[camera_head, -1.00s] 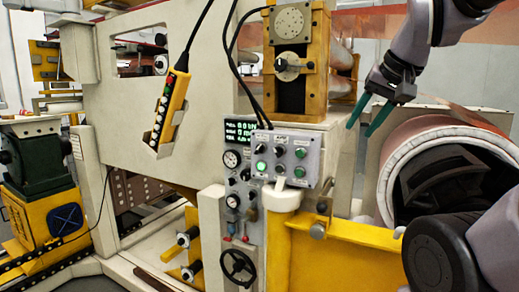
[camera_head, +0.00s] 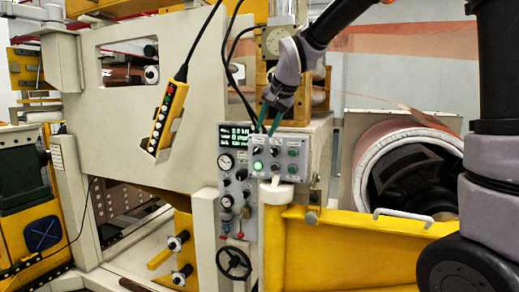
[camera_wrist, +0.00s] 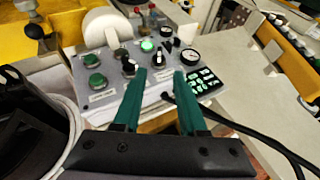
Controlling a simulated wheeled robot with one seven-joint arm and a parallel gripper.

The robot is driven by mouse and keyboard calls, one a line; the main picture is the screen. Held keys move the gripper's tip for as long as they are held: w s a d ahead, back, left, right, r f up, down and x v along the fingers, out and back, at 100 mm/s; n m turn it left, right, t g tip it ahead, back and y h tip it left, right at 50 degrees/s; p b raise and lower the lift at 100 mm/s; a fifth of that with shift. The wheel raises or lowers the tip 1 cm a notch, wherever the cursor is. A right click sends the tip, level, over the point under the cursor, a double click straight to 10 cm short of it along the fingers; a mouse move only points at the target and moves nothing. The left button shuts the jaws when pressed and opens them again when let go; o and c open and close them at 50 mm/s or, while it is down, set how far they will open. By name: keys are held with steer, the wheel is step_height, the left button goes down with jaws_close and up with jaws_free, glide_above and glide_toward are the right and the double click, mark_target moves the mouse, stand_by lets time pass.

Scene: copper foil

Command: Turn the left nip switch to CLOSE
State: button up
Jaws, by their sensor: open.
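The grey control panel (camera_head: 305,160) carries small switches and green buttons in the head view. In the wrist view, its face (camera_wrist: 108,95) shows two black rotary knobs with pale pointers. The knob closer to the display, seemingly the left nip switch (camera_wrist: 158,60), lies just beyond and between my fingertips. The other knob (camera_wrist: 128,66) is beside it, near one finger. The label text is too small to read. My gripper (camera_head: 268,127) has green fingers, open and empty, pointing down at the panel's upper left. Its fingers also show in the wrist view (camera_wrist: 157,75).
A lit green button (camera_wrist: 147,45) lies beyond the knobs, with two darker green buttons (camera_wrist: 95,70) to the left. A display (camera_wrist: 205,85) and black cables (camera_wrist: 230,125) are close on the right. A yellow pendant (camera_head: 167,115) hangs left of the panel.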

mark_target(257, 148)
steer(key=x, duration=0.9)
steer(key=shift+w+a+f, duration=0.1)
steer(key=shift+f, duration=0.2)
jaws_close()
